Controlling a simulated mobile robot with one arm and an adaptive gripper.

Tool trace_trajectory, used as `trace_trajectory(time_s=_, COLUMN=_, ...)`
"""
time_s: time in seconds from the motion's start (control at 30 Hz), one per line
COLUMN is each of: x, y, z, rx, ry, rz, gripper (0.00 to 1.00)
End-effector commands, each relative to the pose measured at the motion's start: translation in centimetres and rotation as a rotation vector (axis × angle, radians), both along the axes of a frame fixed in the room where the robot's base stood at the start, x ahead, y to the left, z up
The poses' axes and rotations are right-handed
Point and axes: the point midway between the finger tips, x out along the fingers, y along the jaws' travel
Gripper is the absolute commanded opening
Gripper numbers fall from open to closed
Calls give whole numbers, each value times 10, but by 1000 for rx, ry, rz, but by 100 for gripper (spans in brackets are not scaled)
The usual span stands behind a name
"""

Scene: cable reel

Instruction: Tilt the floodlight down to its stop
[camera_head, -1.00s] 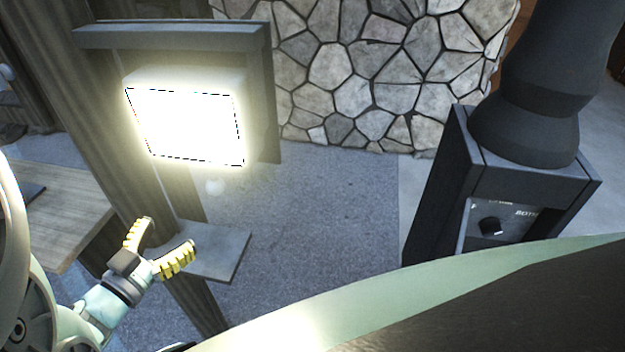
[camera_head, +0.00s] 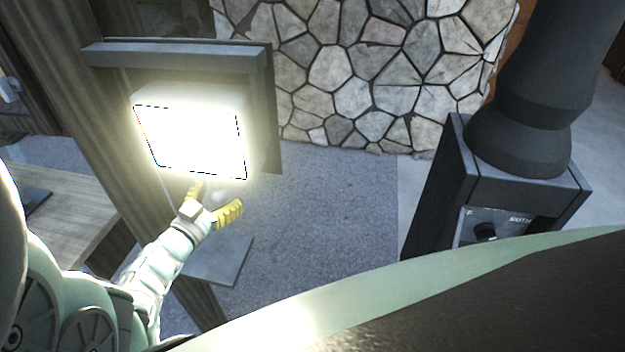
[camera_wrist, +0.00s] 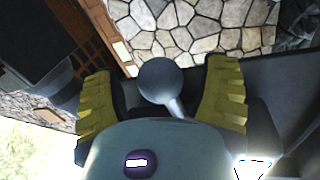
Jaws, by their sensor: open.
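The floodlight (camera_head: 190,140) is lit, a bright white panel on a dark frame fixed to a post at the left in the head view. My gripper (camera_head: 215,202) is just below its lower edge, with its yellow fingers spread. In the wrist view, a round grey knob on a stem (camera_wrist: 165,82) is between the open yellow fingers of my gripper (camera_wrist: 165,98), with gaps visible on both sides. In the head view the knob is a pale blur by the fingers. The lit lamp shows at the lower right edge of the wrist view (camera_wrist: 252,168).
A dark frame with a top ledge (camera_head: 180,55) surrounds the floodlight. A small shelf plate (camera_head: 222,262) juts out below my gripper. A wooden table (camera_head: 55,205) is at the left. A dark box with a dial (camera_head: 485,195) stands at the right. The middle floor is clear.

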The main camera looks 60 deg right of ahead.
Motion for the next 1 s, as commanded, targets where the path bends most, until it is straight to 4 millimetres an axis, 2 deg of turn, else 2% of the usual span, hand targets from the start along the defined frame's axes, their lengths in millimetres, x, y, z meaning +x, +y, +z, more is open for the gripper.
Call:
trace_trajectory(time_s=0.37, x=-1, y=-3, z=0, rx=1, ry=0, rz=-4, gripper=75)
trace_trajectory(time_s=1.0, x=0, y=-2, z=0, rx=1, ry=0, rz=-1, gripper=9)
